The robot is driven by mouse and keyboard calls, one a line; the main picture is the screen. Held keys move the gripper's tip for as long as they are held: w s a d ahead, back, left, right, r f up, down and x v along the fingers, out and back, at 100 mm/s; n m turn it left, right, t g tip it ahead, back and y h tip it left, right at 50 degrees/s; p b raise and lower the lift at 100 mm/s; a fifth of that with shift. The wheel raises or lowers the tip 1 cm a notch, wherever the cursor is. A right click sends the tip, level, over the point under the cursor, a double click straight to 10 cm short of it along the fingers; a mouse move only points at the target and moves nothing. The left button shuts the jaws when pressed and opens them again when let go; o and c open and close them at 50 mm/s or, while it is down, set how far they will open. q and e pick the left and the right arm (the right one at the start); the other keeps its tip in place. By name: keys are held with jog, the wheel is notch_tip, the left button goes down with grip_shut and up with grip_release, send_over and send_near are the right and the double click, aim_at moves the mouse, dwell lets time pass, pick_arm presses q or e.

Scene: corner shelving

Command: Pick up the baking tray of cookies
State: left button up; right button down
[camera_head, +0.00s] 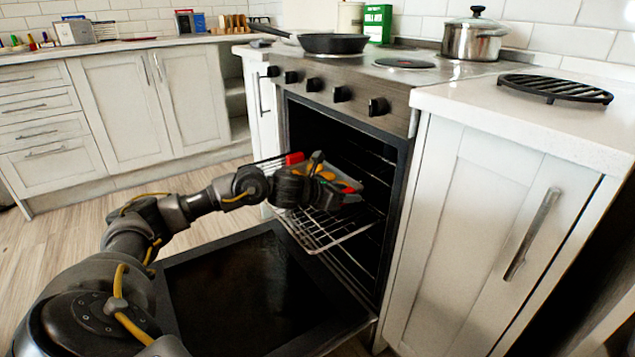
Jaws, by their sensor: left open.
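A grey baking tray (353,186) sits in the open oven, on or just above a pulled-out wire rack (322,228). Most of it is hidden behind my left gripper, and I cannot make out the cookies clearly. A small red piece (294,158) shows at the tray's left end. My left gripper (325,178), dark with orange-yellow parts, is at the near side of the tray in the oven mouth. It is open; whether it touches the tray I cannot tell. My right gripper is not in view.
The oven door (245,290) is folded down below my left arm. A cooling rack (555,88) lies on the right counter, with free counter around it. A frying pan (333,43) and a steel pot (472,40) stand on the stove.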

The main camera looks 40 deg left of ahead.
pick_arm(q)
grip_shut()
jog(key=shift+r, duration=0.1)
dwell(0.3)
